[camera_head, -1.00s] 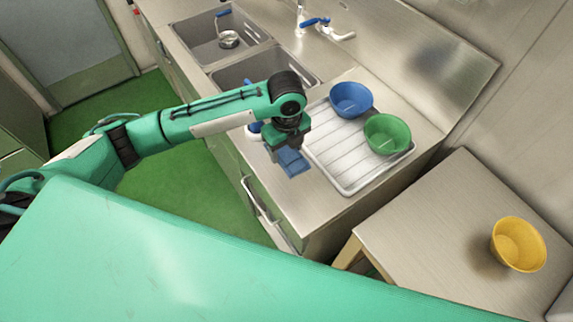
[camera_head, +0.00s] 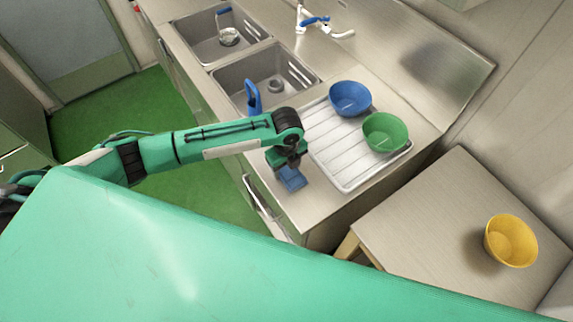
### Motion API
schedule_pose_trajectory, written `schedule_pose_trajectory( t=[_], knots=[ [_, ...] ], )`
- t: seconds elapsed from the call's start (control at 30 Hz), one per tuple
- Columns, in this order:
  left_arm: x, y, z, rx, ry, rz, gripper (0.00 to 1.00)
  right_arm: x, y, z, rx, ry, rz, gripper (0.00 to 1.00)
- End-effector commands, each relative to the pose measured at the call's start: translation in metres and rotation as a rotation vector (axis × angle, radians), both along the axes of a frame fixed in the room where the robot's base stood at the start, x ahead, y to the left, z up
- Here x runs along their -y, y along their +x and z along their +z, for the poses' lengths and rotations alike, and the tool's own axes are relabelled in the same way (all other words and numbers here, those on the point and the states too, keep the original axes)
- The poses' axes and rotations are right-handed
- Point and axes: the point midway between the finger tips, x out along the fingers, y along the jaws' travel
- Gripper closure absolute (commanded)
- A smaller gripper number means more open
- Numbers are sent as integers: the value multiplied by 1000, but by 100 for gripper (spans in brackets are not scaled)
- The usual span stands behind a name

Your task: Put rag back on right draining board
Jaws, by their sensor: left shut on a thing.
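The blue rag (camera_head: 292,179) is in my left gripper (camera_head: 286,168), at the front edge of the steel counter, left of the ribbed draining board (camera_head: 335,158). The gripper points down and is shut on the rag. I cannot tell whether the rag touches the counter. The draining board holds a blue bowl (camera_head: 350,98) and a green bowl (camera_head: 385,132) towards its back and right. Its front left part is bare. My right gripper is not in view.
Two sink basins lie to the left; the nearer one (camera_head: 262,78) has a blue-handled thing (camera_head: 253,98) at its front edge. A blue and white tap (camera_head: 322,22) stands behind. A side table (camera_head: 430,215) at the right carries a yellow bowl (camera_head: 511,241).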

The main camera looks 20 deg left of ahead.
Motion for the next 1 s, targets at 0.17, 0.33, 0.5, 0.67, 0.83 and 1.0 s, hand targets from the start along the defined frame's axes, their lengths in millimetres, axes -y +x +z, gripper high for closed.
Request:
schedule_pose_trajectory(
  t=[0.17, 0.33, 0.5, 0.67, 0.83, 1.0],
  knots=[
    [0, 0, -2, -1, 1, 0, 23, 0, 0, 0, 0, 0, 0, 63],
    [0, 0, -2, -1, 1, 0, 19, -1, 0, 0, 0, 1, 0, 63],
    [0, 0, 0, 0, 0, 0, 19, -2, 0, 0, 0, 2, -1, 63],
    [0, 1, 15, 3, -1, 0, 19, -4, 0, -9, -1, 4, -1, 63],
    [0, 1, 50, 5, -2, -1, 19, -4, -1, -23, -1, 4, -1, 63],
    [0, 1, 86, 3, -1, -1, 19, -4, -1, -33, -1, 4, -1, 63]
  ],
)
